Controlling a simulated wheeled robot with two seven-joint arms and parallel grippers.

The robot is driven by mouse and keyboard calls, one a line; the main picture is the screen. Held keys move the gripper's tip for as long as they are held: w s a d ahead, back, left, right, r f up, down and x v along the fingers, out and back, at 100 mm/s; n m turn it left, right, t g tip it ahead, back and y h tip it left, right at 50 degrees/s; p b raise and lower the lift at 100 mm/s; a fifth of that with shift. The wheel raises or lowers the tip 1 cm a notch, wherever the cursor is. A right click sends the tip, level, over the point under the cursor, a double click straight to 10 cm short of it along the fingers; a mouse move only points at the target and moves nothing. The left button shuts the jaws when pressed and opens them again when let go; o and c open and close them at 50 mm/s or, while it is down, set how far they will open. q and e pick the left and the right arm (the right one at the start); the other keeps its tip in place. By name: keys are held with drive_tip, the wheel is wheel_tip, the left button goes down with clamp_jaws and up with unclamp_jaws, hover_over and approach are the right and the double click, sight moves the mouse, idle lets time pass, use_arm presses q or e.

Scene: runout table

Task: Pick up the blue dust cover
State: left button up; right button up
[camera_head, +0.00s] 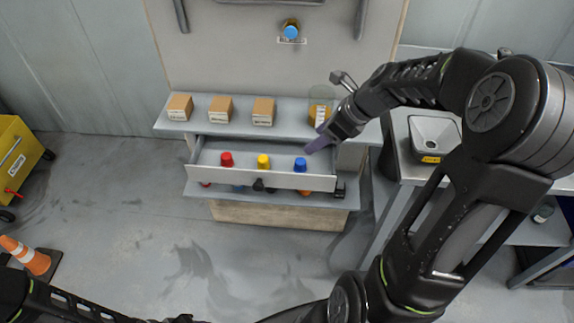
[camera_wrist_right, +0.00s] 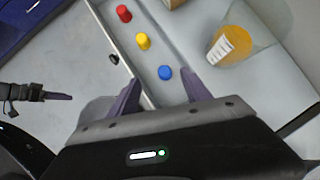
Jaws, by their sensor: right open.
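The blue dust cover (camera_head: 300,164) stands at the right of a row in the open drawer (camera_head: 260,180), beside a yellow cover (camera_head: 263,161) and a red cover (camera_head: 227,159). My right gripper (camera_head: 318,143) is open and empty, just above and to the right of the blue cover. In the right wrist view the blue cover (camera_wrist_right: 165,73) shows between and beyond the two purple fingertips (camera_wrist_right: 162,88), apart from them. My left gripper (camera_wrist_right: 58,97) appears at the left edge of the wrist view; its opening cannot be made out.
Several cardboard boxes (camera_head: 220,108) and a clear container with an amber item (camera_head: 320,112) stand on the shelf above the drawer. A blue-capped item (camera_head: 291,32) is on the back panel. A bench with a grey basin (camera_head: 434,135) is at right. Open floor lies in front.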

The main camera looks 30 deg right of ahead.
drive_tip(key=b, duration=0.4)
approach(301, 162)
drive_tip(key=w+f, duration=0.1)
drive_tip(key=shift+w+a+f+b, duration=0.1)
drive_tip(key=shift+a+f+b, duration=0.15)
drive_tip(key=shift+f+b, duration=0.4)
drive_tip(key=shift+x, duration=0.9)
drive_tip(key=shift+w+a+f, duration=0.15)
drive_tip(key=shift+w+f, duration=0.05)
drive_tip(key=shift+f, duration=0.1)
